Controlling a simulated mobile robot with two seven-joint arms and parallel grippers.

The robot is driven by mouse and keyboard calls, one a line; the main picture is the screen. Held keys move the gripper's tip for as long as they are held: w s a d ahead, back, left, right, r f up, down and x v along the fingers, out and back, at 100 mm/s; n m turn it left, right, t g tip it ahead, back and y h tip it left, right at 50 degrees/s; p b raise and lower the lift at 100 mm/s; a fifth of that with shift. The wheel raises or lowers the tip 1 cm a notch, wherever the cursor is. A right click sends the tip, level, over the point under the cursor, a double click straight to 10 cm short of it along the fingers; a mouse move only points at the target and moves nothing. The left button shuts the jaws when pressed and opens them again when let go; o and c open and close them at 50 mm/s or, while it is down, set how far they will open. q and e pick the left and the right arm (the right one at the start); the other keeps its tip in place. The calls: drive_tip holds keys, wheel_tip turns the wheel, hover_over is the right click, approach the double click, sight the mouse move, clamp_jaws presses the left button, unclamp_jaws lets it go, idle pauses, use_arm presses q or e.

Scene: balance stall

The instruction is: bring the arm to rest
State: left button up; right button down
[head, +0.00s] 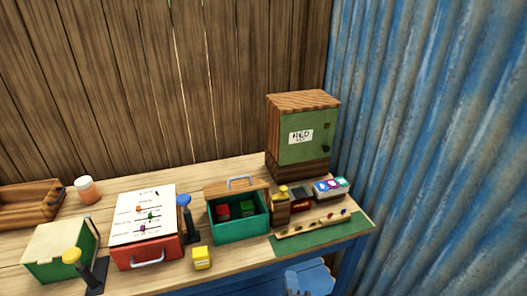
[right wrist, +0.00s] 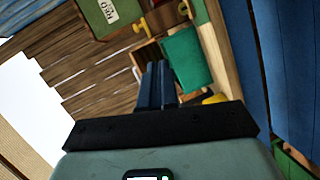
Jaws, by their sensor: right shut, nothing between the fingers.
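My right gripper (right wrist: 157,88) shows in the right wrist view, its two dark blue fingers together with nothing held between them. In that view a teal box (right wrist: 187,60) lies beyond and to the right of the fingertips, and I see no contact. In the head view I cannot make out the right gripper clearly. A blue shape (head: 311,278) stands at the bottom edge in front of the table, and I cannot tell for sure what it is. My left gripper is not in view.
On the wooden table (head: 130,190) stand a green cabinet (head: 310,148), an open teal box (head: 238,225), a red box with a white sloped top (head: 145,250), a yellow block (head: 202,257) and a green mat (head: 330,240). A corrugated blue wall (head: 430,130) bounds the right side.

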drive_tip(key=s+d+f+m+g, duration=0.2)
drive_tip(key=d+f+m+g, duration=0.2)
drive_tip(key=f, duration=0.8)
drive_tip(key=s+d+f+m+g, duration=0.2)
drive_tip(key=d+f+m+g, duration=0.15)
drive_tip(key=f, duration=0.95)
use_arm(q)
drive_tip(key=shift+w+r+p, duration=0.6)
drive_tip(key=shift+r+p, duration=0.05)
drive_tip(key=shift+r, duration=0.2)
use_arm(e)
drive_tip(key=s+f+m+g+y, duration=0.1)
drive_tip(key=s+f+m+g, duration=0.3)
drive_tip(key=s, duration=0.5)
drive_tip(key=s+a+f+m+g+y, duration=0.1)
drive_tip(key=s+f+m+g+y, duration=0.1)
drive_tip(key=s+f+m+g, duration=0.3)
drive_tip(key=s+f+m, duration=0.3)
drive_tip(key=s+f, duration=0.1)
drive_tip(key=s, duration=0.1)
drive_tip(key=shift+s+a+f+y, duration=0.25)
drive_tip(key=shift+a+f+y, duration=0.05)
